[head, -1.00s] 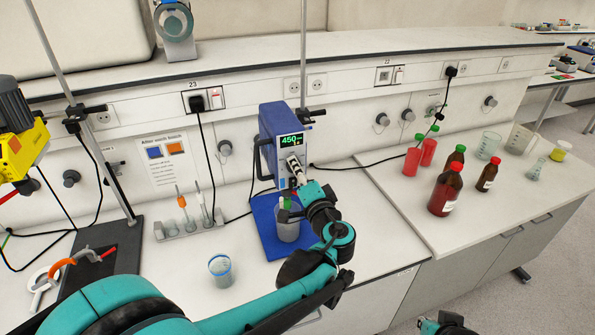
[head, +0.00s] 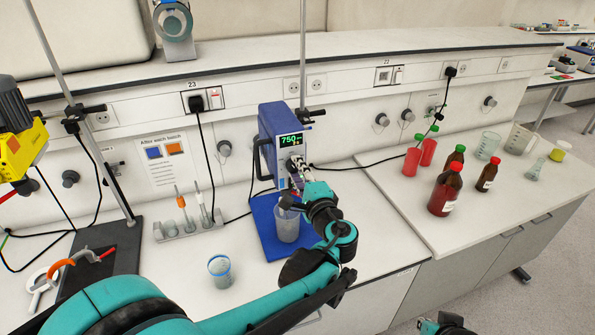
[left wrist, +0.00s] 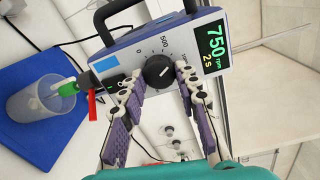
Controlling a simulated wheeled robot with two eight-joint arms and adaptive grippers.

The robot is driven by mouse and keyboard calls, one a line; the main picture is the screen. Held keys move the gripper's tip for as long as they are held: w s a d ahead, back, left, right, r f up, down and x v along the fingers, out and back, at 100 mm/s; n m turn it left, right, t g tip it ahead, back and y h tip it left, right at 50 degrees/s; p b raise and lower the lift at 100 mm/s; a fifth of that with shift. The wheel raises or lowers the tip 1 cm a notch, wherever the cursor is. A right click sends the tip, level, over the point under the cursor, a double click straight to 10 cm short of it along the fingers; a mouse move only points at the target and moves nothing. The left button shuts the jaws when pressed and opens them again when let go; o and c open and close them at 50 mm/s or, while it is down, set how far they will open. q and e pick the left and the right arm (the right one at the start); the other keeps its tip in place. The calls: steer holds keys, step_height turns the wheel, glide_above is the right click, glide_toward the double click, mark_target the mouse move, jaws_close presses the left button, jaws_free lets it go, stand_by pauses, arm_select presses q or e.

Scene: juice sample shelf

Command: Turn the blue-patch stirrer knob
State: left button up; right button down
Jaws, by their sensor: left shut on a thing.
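The blue stirrer (head: 272,140) stands on its blue base (head: 262,240), and its display (head: 290,140) reads 750. In the left wrist view the black knob (left wrist: 158,72) sits on a light dial marked 0 and 500, with a small blue patch (left wrist: 113,82) beside it. The display (left wrist: 213,48) there reads 750 rpm. My left gripper (head: 298,168) is at the stirrer's front face. Its purple-padded fingers (left wrist: 160,84) reach to both sides of the knob and are shut on it; the exact contact is partly hidden.
A beaker (head: 286,226) stands on the stirrer's base under the shaft. Another beaker (head: 220,268) stands on the bench in front. A probe rack (head: 185,228) is to the left. Red-capped brown bottles (head: 445,190) stand at the right. A yellow device (head: 22,150) is at far left.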

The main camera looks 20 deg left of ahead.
stand_by(0.3)
arm_select(q)
steer(key=o, duration=1.2)
steer(key=shift+c, duration=0.2)
steer(key=v, duration=1.2)
